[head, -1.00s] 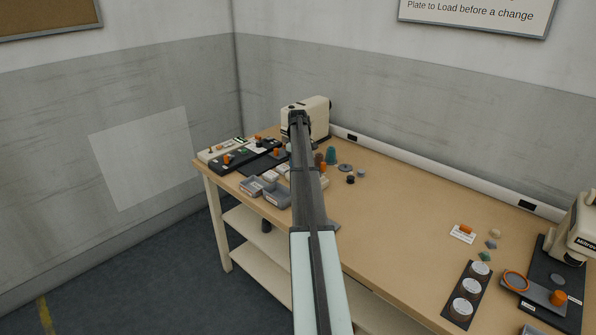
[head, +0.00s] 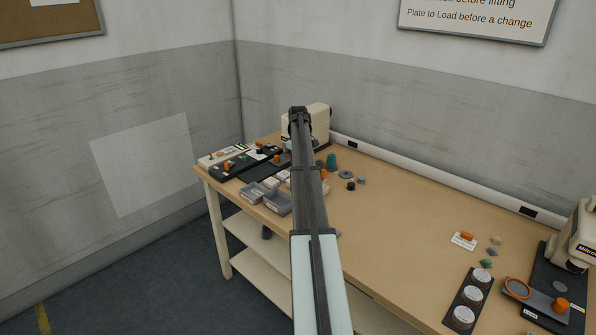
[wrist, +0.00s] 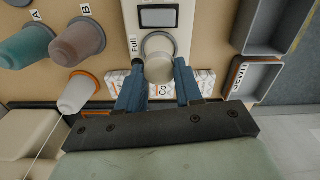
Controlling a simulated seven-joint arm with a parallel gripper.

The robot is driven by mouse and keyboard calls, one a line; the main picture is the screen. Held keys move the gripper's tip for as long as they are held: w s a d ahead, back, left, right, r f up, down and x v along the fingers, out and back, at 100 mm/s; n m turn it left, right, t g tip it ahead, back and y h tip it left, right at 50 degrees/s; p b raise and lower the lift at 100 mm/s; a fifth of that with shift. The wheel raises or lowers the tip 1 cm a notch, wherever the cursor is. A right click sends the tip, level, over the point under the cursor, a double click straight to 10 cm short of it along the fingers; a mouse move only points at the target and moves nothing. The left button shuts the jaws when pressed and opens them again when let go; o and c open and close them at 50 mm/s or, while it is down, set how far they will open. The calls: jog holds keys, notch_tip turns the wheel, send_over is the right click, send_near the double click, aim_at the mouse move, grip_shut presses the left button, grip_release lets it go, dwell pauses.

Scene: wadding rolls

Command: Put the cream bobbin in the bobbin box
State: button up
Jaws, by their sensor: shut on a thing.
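In the wrist view, a round cream bobbin (wrist: 158,67) sits between the blue fingertips of my gripper (wrist: 159,82). The gripper is shut on it, over a white gauge with a small display and the word "Full" (wrist: 133,44). I cannot tell whether the bobbin touches the gauge. Two grey open boxes stand to the right in the wrist view, a large one (wrist: 243,22) and a labelled one (wrist: 275,74). Grey boxes also show on the bench in the head view (head: 252,193). Which is the bobbin box is unclear. In the head view my arm hides the gripper and bobbin.
Left of the gripper in the wrist view are a teal cone (wrist: 28,46), a brown cone (wrist: 78,42) and a white threaded cone (wrist: 78,94). A beige machine (head: 318,122) stands at the bench's back. The middle of the bench (head: 400,210) is clear.

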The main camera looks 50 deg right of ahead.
notch_tip(320, 180, up, 5)
jog(key=shift+r, duration=0.1)
jog(key=w+a, duration=0.2)
jog(key=a, duration=0.2)
jog(key=n, duration=0.2)
send_over(279, 199)
jog(key=s+a+f+n, duration=0.2)
jog(key=s+a+n, duration=0.15)
jog(key=n, duration=1.25)
jog(key=shift+d+f, duration=0.1)
jog(key=shift+f, duration=4.95)
jog(key=shift+f, duration=0.15)
jog(key=o, duration=1)
